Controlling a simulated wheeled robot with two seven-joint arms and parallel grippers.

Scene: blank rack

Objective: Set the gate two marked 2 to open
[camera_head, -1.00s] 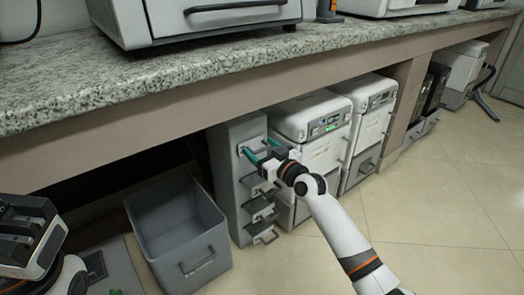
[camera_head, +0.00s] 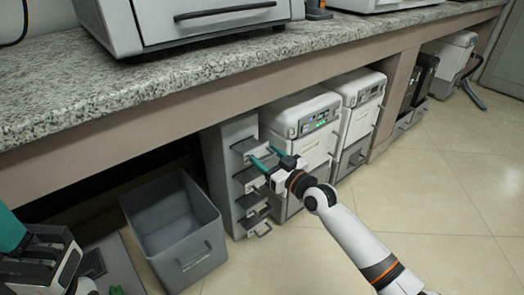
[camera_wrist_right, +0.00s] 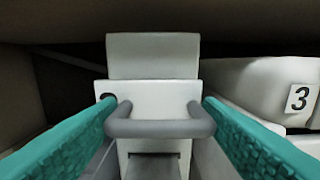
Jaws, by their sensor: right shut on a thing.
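A tall grey rack (camera_head: 216,172) under the counter has several gates with bar handles, one above another. My right gripper (camera_head: 268,158) is at its topmost visible gate. In the right wrist view, its teal fingers are shut on a grey bar handle (camera_wrist_right: 160,128), one at each end. The handle is fixed to a pale gate plate (camera_wrist_right: 178,95). No mark 2 is readable, so I cannot tell this gate's number. My left gripper (camera_head: 12,235) is partly in view at the lower left, and its opening cannot be judged.
An empty grey bin (camera_head: 180,222) stands left of the rack. White machines (camera_head: 302,115) stand close on its right. The granite counter (camera_head: 160,85) overhangs. The floor in front is clear.

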